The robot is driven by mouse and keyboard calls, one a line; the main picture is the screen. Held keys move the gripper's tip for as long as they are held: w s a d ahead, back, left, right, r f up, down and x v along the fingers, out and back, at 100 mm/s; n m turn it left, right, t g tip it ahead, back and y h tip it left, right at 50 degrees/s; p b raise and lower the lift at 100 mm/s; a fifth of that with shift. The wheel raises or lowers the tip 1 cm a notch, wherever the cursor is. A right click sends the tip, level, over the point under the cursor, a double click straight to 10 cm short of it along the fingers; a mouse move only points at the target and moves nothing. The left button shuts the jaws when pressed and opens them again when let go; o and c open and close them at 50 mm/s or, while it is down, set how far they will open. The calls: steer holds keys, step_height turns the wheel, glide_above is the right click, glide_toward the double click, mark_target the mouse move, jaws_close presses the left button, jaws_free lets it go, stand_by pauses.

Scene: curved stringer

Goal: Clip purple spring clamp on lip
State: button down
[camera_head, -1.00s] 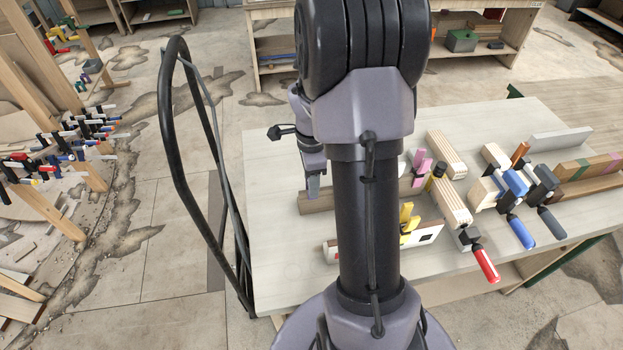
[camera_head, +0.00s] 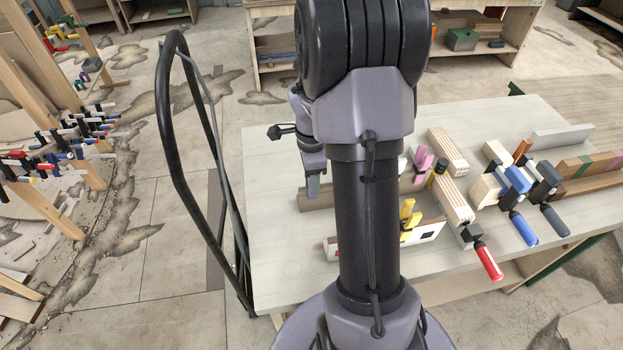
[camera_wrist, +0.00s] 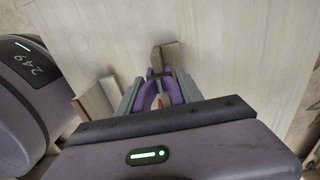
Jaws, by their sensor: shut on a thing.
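The purple spring clamp (camera_wrist: 175,92) is between the fingers of my gripper (camera_wrist: 157,96) in the wrist view, and my gripper is shut on it. Its far end points at the end of a brown wooden strip (camera_wrist: 168,55). I cannot tell whether its jaws are around the strip's edge or just over it. In the head view my gripper (camera_head: 314,192) is low over the brown strip (camera_head: 315,200) on the table. The clamp is too small to make out there. My arm hides the strip's right part.
On the pale table (camera_head: 275,240), a white-faced piece with a yellow clamp (camera_head: 408,213) lies nearer the front. A pink clamp (camera_head: 422,162), wooden blocks and bar clamps (camera_head: 488,262) crowd the right. A black rail (camera_head: 170,120) stands left. The table's left part is clear.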

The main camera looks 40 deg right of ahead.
steer(key=shift+f, duration=0.1)
steer(key=shift+f+b, duration=0.45)
steer(key=shift+b, duration=0.15)
steer(key=c, duration=0.7)
jaws_free()
step_height(320, 180, up, 18)
steer(key=p, duration=0.4)
steer(key=shift+f+p, duration=0.25)
steer(key=shift+p, duration=0.05)
